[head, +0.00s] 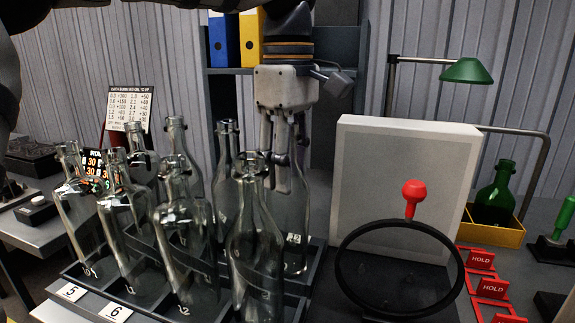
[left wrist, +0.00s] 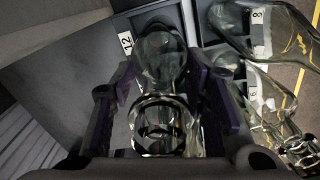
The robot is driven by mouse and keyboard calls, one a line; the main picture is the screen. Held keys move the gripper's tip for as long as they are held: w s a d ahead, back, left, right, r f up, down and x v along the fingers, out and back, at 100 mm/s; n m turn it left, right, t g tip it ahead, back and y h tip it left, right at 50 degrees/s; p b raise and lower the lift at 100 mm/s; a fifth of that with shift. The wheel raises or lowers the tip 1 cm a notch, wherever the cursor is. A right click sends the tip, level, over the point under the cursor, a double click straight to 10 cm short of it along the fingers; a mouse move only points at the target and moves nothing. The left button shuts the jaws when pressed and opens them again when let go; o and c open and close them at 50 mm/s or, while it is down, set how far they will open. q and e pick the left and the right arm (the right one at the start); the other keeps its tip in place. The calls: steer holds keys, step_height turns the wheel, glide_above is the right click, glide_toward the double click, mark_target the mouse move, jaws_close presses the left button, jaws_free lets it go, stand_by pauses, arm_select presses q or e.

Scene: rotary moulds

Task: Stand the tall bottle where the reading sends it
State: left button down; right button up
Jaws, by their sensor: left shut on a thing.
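My left gripper (head: 281,182) points down at the back right of the rack, shut around the neck and shoulder of a clear glass bottle (head: 293,225). The bottle is upright; I cannot tell whether its base is lifted. In the left wrist view the held bottle (left wrist: 160,60) sits between the two fingers, mouth towards the camera, beside a label reading 12. Several other clear bottles (head: 255,245) stand in the numbered rack (head: 75,292). A small lit display (head: 96,165) behind them shows orange digits, partly hidden. My right gripper is out of view.
A printed card (head: 130,105) of numbers stands behind the bottles. Right of the rack are a pale panel (head: 400,165), a black ring (head: 345,265) and a red knob (head: 413,190). Red HOLD frames (head: 492,288) and a yellow tray (head: 508,235) with a green bottle (head: 494,195) lie further right.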

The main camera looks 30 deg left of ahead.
arm_select(q)
steer(key=shift+f, duration=0.15)
steer(key=c, duration=0.9)
jaws_free()
step_height(320, 180, up, 11)
steer(key=shift+w+f, duration=0.1)
steer(key=shift+r, duration=0.75)
